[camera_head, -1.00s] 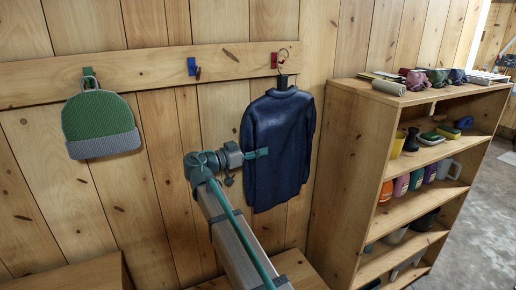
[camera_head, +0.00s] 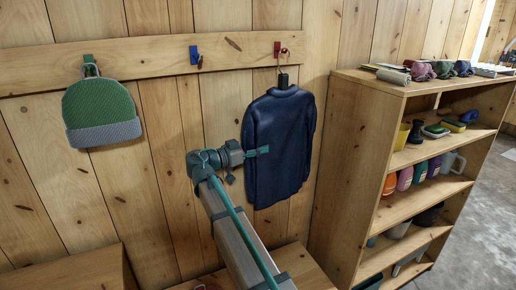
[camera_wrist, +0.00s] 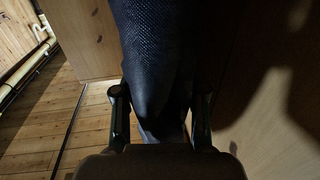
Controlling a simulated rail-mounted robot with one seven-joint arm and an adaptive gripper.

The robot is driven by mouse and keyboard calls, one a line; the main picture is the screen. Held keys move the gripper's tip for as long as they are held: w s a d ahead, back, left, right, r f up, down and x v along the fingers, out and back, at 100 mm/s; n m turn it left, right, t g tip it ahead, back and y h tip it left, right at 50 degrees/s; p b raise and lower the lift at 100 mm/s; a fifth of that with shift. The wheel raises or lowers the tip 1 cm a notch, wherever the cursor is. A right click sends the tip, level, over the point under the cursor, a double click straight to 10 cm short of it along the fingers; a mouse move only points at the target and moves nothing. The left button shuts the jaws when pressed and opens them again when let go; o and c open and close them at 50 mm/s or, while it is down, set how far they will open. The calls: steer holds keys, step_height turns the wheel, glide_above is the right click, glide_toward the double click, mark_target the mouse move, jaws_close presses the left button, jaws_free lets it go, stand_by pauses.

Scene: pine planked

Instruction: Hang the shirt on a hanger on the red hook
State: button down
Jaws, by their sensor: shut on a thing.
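The dark blue long-sleeved shirt (camera_head: 283,140) hangs upright on its hanger (camera_head: 283,78), in front of the wall below the red hook (camera_head: 277,48). The hanger's thin wire top overlaps the red hook in the head view; I cannot tell whether it bears on the hook. My gripper (camera_head: 263,150) is at the shirt's left side, shut on the shirt. In the wrist view, dark cloth (camera_wrist: 155,50) hangs between the two fingers of my gripper (camera_wrist: 160,95). The hanger's shoulders are hidden inside the shirt.
A blue hook (camera_head: 193,54) on the same rail (camera_head: 140,66) has a small dark end. A green-grey beanie (camera_head: 101,113) hangs from a green hook (camera_head: 89,64). A full wooden shelf (camera_head: 345,150) stands close to the shirt's right. Bare wall lies between beanie and shirt.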

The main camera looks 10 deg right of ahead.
steer(key=c, duration=0.6)
jaws_free()
steer(key=shift+o, duration=0.2)
